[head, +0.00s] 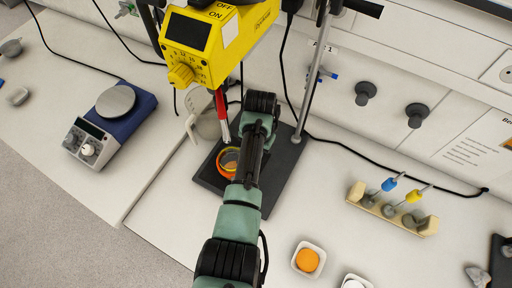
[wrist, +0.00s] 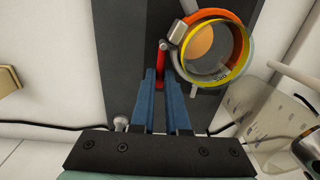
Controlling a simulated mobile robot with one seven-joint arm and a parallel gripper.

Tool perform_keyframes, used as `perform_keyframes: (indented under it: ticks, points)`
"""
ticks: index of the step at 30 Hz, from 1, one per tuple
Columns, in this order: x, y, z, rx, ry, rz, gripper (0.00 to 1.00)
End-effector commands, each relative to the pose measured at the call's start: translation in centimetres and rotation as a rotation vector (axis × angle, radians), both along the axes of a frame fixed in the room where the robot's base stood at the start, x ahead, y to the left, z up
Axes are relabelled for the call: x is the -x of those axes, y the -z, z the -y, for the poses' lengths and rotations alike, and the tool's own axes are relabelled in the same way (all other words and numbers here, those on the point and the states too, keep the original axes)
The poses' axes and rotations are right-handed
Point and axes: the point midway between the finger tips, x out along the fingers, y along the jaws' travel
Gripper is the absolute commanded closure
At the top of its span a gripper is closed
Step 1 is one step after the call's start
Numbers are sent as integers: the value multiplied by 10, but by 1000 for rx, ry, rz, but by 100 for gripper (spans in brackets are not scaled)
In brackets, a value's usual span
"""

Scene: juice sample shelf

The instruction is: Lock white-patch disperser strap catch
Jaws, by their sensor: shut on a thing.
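The yellow disperser (head: 205,45) hangs over the dark base plate (head: 207,173) in the head view, with a pale patch on its side. Below it, an orange strap ring (head: 221,161) sits around a vessel with orange contents; a yellow rim also shows. In the wrist view the ring (wrist: 233,19) is at upper right, with a grey metal catch part (wrist: 178,32) on its left. A red lever (wrist: 161,68) stands beside the catch. My gripper (wrist: 161,76) has its blue fingers closed around the red lever. In the head view my arm hides the fingertips and the catch.
A clear jug (wrist: 280,122) stands close to the ring, at right in the wrist view. A support rod (head: 312,75) rises behind my arm. A sample rack (head: 390,212) and small white dishes (head: 308,260) are at right.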

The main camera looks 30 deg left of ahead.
Motion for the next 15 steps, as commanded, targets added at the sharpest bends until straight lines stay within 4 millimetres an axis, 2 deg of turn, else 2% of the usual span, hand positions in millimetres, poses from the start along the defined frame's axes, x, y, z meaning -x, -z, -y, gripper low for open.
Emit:
perform_keyframes:
  ticks: [12, 13, 15]
  points:
    - [0, 0, -1, 0, -10, 0, 100]
    - [0, 0, -1, 0, -10, 0, 85]
    - [0, 0, -1, 0, -10, 0, 73]
